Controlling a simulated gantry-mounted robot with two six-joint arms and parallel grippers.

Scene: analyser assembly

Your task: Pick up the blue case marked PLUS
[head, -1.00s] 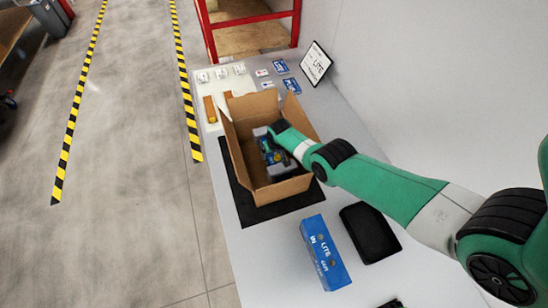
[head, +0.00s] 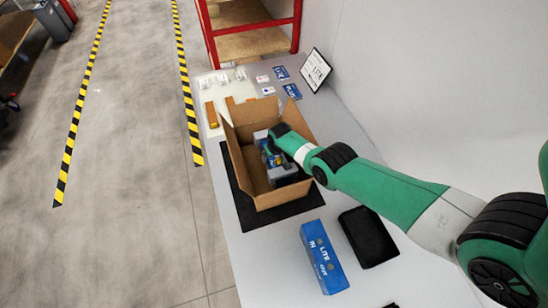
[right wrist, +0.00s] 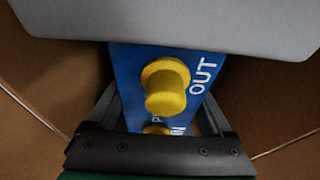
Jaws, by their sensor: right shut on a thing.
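The blue case (right wrist: 128,75) fills the middle of the right wrist view. It has yellow round ports and white lettering, with OUT, IN and a partly hidden word starting with P readable. My right gripper (head: 272,150) reaches down into the open cardboard box (head: 240,160). Its fingers are shut on the blue case, one on each side. A grey block (head: 283,175) sits in the box by the gripper, and a grey surface (right wrist: 180,25) crosses the top of the right wrist view. My left gripper is not in view.
A blue case marked LITE (head: 325,258) and a black tray (head: 368,237) lie on the table in front of the box. The box stands on a black mat (head: 237,178). Small cards and a framed sign (head: 316,70) are at the back.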

